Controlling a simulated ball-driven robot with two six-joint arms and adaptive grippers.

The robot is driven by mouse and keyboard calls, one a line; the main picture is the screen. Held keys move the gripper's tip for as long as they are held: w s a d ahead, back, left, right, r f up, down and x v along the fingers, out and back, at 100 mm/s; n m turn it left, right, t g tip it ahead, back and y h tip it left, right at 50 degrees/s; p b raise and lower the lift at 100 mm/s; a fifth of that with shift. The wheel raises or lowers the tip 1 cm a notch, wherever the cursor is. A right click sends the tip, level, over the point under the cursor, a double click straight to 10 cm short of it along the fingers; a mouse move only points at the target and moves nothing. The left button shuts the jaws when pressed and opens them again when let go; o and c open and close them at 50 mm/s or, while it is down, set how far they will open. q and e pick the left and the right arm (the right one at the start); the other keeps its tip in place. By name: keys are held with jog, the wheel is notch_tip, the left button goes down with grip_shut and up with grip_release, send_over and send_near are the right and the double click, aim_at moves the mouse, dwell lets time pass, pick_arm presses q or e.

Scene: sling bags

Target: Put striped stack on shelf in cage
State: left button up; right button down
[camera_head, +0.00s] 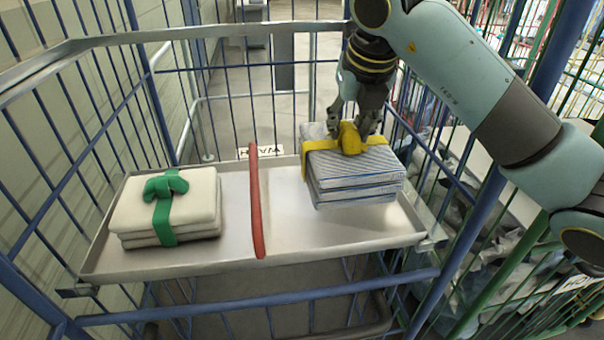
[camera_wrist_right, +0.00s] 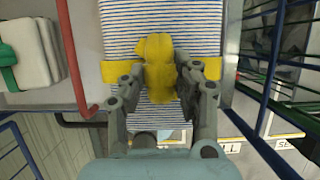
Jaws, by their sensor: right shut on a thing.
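The striped stack (camera_head: 355,173) is folded blue-and-white cloth tied with a yellow band and knot. It is over the right part of the metal shelf (camera_head: 203,263) in the blue wire cage (camera_head: 314,292), right of a red divider (camera_head: 257,200). I cannot tell whether it touches the shelf. My right gripper (camera_head: 352,130) is shut on the yellow knot from above. In the right wrist view my right gripper (camera_wrist_right: 160,83) has a finger on each side of the knot, above the striped stack (camera_wrist_right: 160,25). My left gripper is not in view.
A cream stack (camera_head: 190,205) with a green band and knot lies left of the red divider. Cage bars rise around the shelf. Bare shelf shows between the divider and the striped stack. A green wire cage (camera_head: 500,250) stands at the right.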

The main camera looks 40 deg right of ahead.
aim_at(347, 152)
jog(key=f+b, duration=0.1)
jog(key=f, duration=0.1)
jog(key=f+b, duration=0.2)
jog(key=f, duration=0.1)
jog(key=shift+s+a, duration=0.1)
jog(key=shift+s, duration=0.1)
notch_tip(347, 152, down, 4)
jog(key=b, duration=0.2)
jog(key=shift+r+b, duration=0.1)
jog(key=shift+b, duration=0.25)
jog(key=shift+r, duration=0.2)
jog(key=shift+f, duration=0.2)
jog(key=c, duration=1)
grip_release()
jog(key=shift+r, duration=0.15)
